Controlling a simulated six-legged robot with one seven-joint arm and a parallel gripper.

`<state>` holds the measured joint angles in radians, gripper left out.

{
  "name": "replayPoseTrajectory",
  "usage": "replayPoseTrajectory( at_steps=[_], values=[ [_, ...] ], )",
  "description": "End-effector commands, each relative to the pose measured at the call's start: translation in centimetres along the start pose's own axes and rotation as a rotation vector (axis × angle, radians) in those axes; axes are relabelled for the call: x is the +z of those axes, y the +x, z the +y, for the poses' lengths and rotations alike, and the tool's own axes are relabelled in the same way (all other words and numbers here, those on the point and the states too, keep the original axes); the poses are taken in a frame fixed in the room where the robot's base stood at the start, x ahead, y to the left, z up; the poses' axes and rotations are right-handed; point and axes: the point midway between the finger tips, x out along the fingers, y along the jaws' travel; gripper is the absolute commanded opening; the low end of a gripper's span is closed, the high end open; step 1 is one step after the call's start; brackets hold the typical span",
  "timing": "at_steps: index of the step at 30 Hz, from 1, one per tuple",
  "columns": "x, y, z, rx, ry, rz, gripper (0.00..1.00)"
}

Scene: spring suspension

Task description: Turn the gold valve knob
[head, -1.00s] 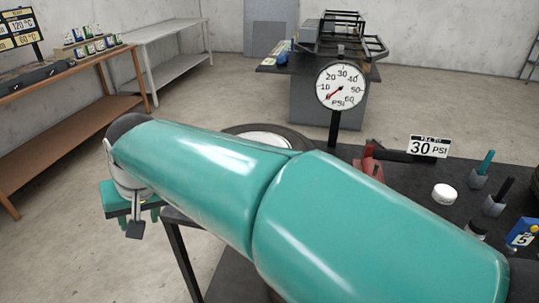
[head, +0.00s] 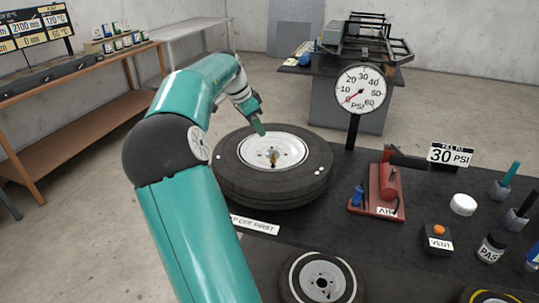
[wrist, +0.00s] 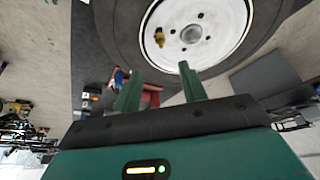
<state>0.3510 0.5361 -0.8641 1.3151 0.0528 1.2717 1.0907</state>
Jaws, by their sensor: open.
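The gold valve knob (head: 273,156) stands up from the white wheel rim of a large tire (head: 232,178) that lies flat on the dark table. In the wrist view the knob (wrist: 159,37) shows near the top, on the left part of the rim, beyond my fingertips. My gripper (head: 258,128) is above the back left part of the tire, apart from the knob. In the wrist view my gripper (wrist: 159,82) is open, with two green fingers spread and nothing between them.
A PSI gauge (head: 361,91) on a post stands behind the tire, its needle pointing low left. A 30 PSI sign (head: 450,155), a red air pump (head: 388,185) and a vent button box (head: 438,238) are to the right. A smaller wheel (head: 321,279) is in front.

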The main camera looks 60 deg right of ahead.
Motion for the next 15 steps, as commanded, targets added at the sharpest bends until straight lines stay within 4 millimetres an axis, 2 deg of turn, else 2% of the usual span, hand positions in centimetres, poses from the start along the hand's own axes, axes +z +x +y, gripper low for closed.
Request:
replayPoseTrajectory(
  at_steps=[5, 15],
  values=[
    [0.0, 1.8, 0.0, 0.003, 0.002, 0.001, 0.42],
    [0.2, 8.3, 0.0, 0.003, -0.003, 0.0, 0.42]
  ],
)
